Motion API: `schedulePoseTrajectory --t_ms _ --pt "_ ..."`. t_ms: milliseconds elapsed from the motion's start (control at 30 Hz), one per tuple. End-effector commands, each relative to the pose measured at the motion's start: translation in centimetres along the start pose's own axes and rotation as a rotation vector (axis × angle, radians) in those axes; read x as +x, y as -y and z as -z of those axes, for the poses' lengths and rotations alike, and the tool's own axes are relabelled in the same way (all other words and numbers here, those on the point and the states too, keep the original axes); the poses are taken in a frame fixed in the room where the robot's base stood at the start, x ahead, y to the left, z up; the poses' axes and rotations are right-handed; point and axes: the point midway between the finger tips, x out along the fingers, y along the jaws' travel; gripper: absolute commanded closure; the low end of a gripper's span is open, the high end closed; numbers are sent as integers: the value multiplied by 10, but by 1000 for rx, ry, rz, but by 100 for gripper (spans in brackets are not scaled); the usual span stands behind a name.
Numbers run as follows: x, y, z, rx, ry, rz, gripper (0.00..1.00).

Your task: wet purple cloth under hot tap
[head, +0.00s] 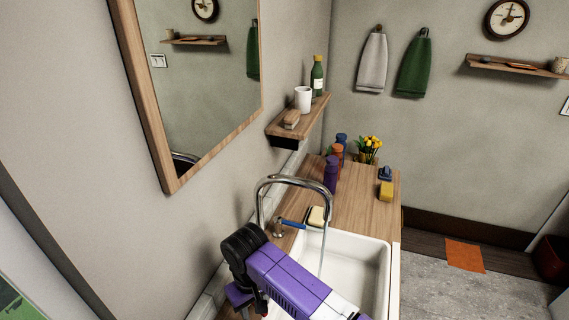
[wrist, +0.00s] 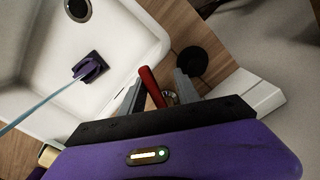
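In the wrist view my gripper (wrist: 157,82) is open, with a red tap lever (wrist: 150,87) between its fingers. The lever lies nearer the left finger, and I cannot tell if they touch. A purple cloth (wrist: 90,67) on a dark square base lies in the white sink (wrist: 125,42). A thin bluish water stream (wrist: 35,108) reaches down to the cloth's edge. In the head view the curved metal tap (head: 289,181) has a blue lever (head: 292,223) and a stream running into the sink (head: 341,245). My purple arm hides the cloth and red lever there.
A yellow soap block (head: 316,216) sits at the sink's edge. Several bottles, including a purple one (head: 330,175), a yellow sponge (head: 385,191) and a flower pot (head: 368,152) stand on the wooden counter (head: 358,215). The mirror (head: 205,80) and wall shelf (head: 298,123) border the left side.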

Motion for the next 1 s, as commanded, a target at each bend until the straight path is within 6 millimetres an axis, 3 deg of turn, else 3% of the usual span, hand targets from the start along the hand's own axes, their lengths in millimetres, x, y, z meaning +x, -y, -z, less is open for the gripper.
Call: schedulePoseTrajectory --t_ms 233,533,1000 --pt "0 2 0 13 0 1 62" --pt "0 10 1 154 0 0 62" --pt "0 -7 1 -104 0 0 62"
